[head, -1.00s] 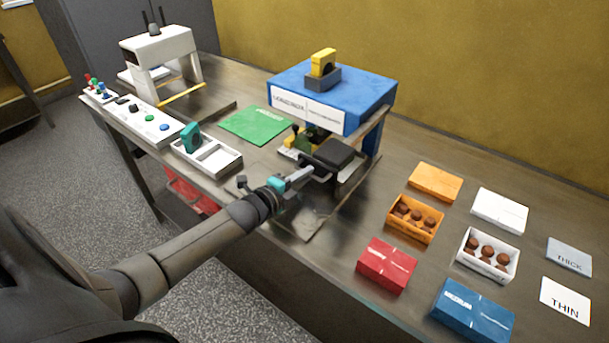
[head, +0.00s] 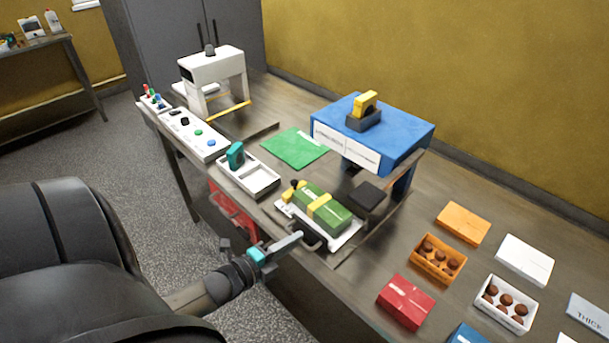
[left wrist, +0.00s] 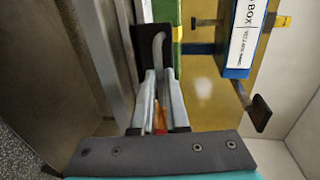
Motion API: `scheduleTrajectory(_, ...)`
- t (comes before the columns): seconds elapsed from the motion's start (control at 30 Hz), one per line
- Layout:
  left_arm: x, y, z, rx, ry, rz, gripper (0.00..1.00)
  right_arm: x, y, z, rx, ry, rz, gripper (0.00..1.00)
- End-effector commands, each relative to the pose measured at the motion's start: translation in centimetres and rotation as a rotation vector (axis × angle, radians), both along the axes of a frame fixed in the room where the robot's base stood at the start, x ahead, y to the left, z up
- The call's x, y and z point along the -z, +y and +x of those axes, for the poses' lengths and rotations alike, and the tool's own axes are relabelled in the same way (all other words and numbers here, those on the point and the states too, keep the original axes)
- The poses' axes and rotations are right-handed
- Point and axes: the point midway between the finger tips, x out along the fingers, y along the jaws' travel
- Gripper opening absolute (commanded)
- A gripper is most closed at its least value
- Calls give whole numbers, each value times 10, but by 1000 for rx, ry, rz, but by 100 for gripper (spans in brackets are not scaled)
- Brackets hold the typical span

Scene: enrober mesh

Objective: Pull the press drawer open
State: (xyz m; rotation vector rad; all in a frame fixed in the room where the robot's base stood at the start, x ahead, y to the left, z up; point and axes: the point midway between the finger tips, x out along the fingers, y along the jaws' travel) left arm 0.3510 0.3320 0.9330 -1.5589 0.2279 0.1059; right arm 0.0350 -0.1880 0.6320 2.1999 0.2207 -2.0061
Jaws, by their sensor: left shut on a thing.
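The press (head: 400,130) has a blue top with a white label and a yellow handle. Its white drawer (head: 346,236) stands pulled out toward the front edge of the table. A green box with a yellow band (head: 322,208) lies in the drawer. My left gripper (head: 297,238) is shut on the drawer's dark handle (head: 314,234) at the drawer's front. In the left wrist view the fingers (left wrist: 160,80) close around the grey bar of the handle (left wrist: 159,45). My right gripper is not in view.
A dark block (head: 368,197) sits behind the drawer, under the press. A white divided tray (head: 255,182) and a green mat (head: 294,148) lie to the left. Orange (head: 463,222), white and red boxes stand at the right. A red crate (head: 228,210) is below the table.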

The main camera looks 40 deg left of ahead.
Motion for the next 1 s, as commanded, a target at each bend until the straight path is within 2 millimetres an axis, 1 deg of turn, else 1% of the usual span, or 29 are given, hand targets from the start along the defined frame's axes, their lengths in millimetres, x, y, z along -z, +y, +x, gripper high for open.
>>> scheduleTrajectory(0.13,0,1,-7,0,0,0,0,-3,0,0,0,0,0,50)
scheduleTrajectory(0.47,0,1,-8,0,-1,0,0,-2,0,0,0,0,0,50)
scheduleTrajectory(0.5,0,1,-7,0,-1,0,13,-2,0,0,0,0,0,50)
scheduleTrajectory(0.73,0,1,-7,0,-1,0,39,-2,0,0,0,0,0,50)
scheduleTrajectory(0.77,0,1,-7,0,-1,0,41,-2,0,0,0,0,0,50)
scheduleTrajectory(1.0,0,1,-8,0,-1,0,41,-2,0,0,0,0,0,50)
